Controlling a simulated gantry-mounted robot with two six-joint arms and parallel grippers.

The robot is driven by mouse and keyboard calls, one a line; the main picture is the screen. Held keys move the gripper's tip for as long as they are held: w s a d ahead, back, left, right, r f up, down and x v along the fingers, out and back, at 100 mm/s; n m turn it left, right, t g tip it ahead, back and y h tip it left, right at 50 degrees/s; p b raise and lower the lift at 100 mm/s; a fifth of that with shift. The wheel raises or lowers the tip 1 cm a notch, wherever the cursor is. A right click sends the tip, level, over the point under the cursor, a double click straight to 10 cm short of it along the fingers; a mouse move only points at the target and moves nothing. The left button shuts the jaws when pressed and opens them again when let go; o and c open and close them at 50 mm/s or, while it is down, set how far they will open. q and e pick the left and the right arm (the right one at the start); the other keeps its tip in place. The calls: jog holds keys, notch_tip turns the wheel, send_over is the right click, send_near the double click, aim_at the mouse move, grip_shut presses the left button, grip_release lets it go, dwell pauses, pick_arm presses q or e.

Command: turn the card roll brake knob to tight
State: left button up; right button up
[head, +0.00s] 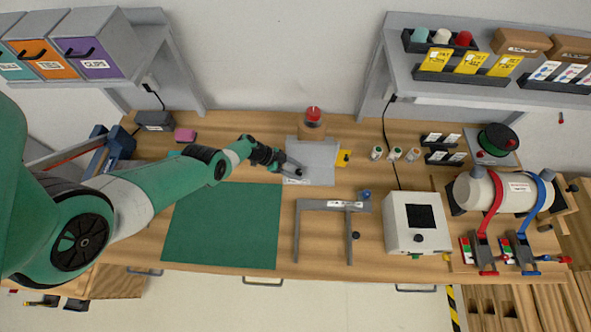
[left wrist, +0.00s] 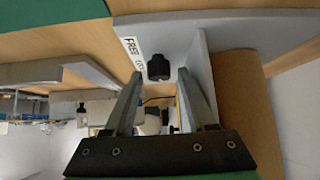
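The card roll (head: 312,131) is a brown roll with a red top, at the back of a grey plate stand (head: 318,152) near the middle of the bench. In the left wrist view a black knob (left wrist: 158,67) sticks out from a grey panel (left wrist: 185,35). A white label (left wrist: 133,52) beside it reads "FREE"; its other word is unclear. My left gripper (head: 294,168) is at the stand's front left. In the left wrist view its fingers (left wrist: 160,78) are apart, with the knob between or just beyond their tips; contact is not visible. My right gripper is not in view.
A green mat (head: 222,226) lies in front of my left arm. A grey frame (head: 333,205) and a white box (head: 416,222) stand to the right. A yellow part (head: 344,158) sits beside the stand. Shelves overhang the bench at back left and right.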

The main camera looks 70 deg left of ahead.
pick_arm(q)
jog(key=shift+o, duration=0.4)
jog(key=shift+f+n, duration=0.2)
jog(key=shift+n, duration=0.2)
